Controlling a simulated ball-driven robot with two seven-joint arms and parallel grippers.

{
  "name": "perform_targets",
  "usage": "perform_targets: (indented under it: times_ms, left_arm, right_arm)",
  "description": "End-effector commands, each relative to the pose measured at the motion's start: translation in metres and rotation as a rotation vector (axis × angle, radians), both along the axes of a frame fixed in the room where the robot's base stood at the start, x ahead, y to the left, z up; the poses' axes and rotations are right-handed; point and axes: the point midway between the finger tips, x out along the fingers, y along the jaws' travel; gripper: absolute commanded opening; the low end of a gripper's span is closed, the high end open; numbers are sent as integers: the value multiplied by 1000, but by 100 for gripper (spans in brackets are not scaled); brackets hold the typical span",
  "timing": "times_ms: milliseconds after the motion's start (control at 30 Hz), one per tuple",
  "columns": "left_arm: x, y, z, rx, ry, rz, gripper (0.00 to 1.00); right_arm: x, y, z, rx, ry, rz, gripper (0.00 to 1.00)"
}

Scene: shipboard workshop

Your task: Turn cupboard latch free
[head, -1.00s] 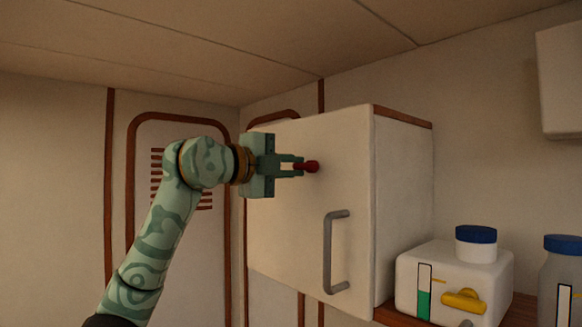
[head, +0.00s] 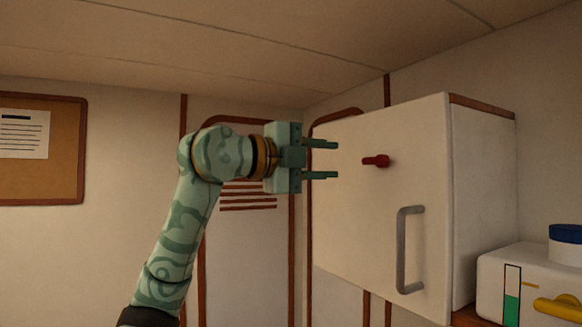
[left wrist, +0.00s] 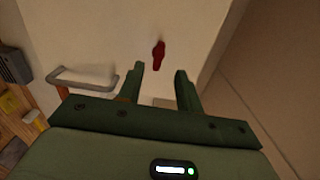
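The white cupboard (head: 350,220) has a flat door that looks closed. A small red latch (head: 376,161) sits on the upper part of the door and lies roughly level in the head view. A grey bar handle (head: 405,250) is below and to the right of it. My left gripper (head: 336,160) is open and empty, its fingers pointing at the latch with a gap between. In the left wrist view the latch (left wrist: 158,55) shows just beyond and between the spread fingertips (left wrist: 160,70), not gripped. My right gripper is not in view.
A white box (head: 490,285) with a yellow lever (head: 558,308) and a blue-lidded jar (head: 567,248) stand right of the cupboard. A notice board (head: 40,150) hangs on the left wall.

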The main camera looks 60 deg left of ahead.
Motion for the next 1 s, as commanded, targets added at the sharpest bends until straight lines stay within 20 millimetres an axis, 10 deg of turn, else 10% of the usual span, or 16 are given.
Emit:
perform_targets:
  times_ms: [400, 1000]
  left_arm:
    - [-75, 7, -2, -2, 1, 1, 35]
    - [-79, 7, 0, -1, 0, -1, 35]
  right_arm:
    - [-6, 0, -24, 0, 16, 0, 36]
    - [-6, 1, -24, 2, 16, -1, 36]
